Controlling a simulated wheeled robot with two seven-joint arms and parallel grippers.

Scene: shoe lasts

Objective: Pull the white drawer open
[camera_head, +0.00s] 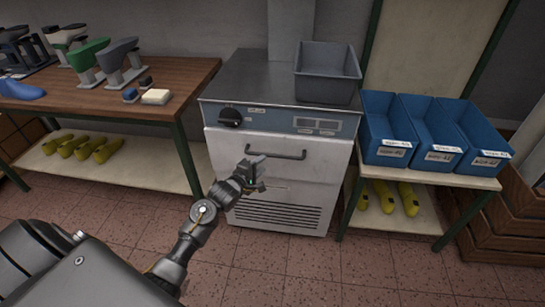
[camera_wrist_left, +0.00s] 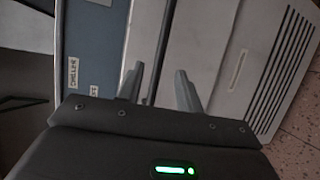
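The white drawer (camera_head: 310,180) is the front of a metal cabinet below a blue control panel and looks shut. Its dark bar handle (camera_head: 285,155) runs across the upper part. In the left wrist view the handle (camera_wrist_left: 162,45) runs up the picture, beside the pale drawer front (camera_wrist_left: 215,45). My left gripper (camera_head: 256,163) is at the handle's left part in the head view. In the left wrist view my left gripper (camera_wrist_left: 159,85) has its fingers apart, with the bar showing between them; I cannot tell whether they touch it. My right gripper is not in view.
A grey bin (camera_head: 328,85) stands on the cabinet top. A dark knob (camera_head: 230,117) sits above the drawer at left. Blue bins (camera_head: 388,150) stand on a shelf to the right. A wooden workbench (camera_head: 180,75) is at left. The tiled floor (camera_head: 300,265) before the drawer is clear.

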